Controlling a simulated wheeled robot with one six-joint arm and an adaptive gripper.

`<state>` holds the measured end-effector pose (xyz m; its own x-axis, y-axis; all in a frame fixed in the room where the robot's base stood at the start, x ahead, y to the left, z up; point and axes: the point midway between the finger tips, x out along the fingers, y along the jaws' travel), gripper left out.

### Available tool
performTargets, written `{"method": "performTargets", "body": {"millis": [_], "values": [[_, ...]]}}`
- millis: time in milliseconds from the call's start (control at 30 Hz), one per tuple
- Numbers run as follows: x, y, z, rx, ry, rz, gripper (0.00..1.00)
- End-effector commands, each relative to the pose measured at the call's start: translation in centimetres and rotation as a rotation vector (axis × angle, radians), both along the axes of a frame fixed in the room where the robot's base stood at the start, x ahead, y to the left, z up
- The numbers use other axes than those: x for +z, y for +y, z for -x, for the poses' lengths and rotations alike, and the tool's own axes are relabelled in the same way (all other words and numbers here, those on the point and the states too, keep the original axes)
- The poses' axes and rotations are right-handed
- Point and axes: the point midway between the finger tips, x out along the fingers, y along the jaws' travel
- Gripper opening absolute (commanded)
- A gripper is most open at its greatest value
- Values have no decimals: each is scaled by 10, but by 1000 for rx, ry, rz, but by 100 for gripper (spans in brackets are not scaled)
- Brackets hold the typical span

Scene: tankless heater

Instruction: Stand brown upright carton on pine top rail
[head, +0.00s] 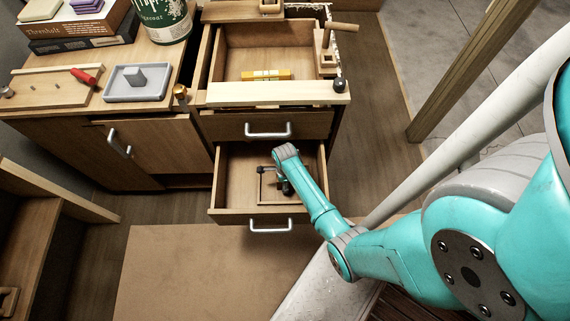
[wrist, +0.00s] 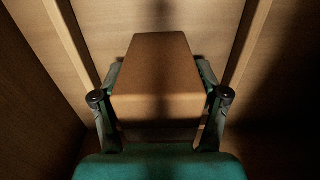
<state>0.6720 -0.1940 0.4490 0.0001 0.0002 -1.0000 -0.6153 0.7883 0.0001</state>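The brown carton (wrist: 158,72) fills the middle of the wrist view, a plain box with its top toward the camera. My gripper (wrist: 160,98) has one finger along each side of it; whether both fingers press on it is unclear. In the head view my gripper (head: 284,187) reaches down into the open lower drawer (head: 238,178), and the carton cannot be made out clearly there.
The upper drawer holds a yellow level (head: 266,75). A dark knob (head: 340,86) is at the rail's right end and a brass piece (head: 180,92) near its left. A grey tray (head: 138,83) is on the counter. A wooden post (head: 462,75) rises at right.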

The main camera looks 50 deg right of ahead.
Motion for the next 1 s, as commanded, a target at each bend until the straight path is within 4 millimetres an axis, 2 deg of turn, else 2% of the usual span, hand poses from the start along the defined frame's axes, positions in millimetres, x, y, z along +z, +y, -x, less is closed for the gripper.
{"method": "performTargets", "body": {"millis": [433, 567, 800, 1000], "values": [[-2, 0, 0, 0, 0, 0, 81], [13, 0, 0, 0, -2, 1, 81], [60, 1, -4, 0, -3, 2, 81], [91, 1, -4, 0, -3, 2, 81]]}}
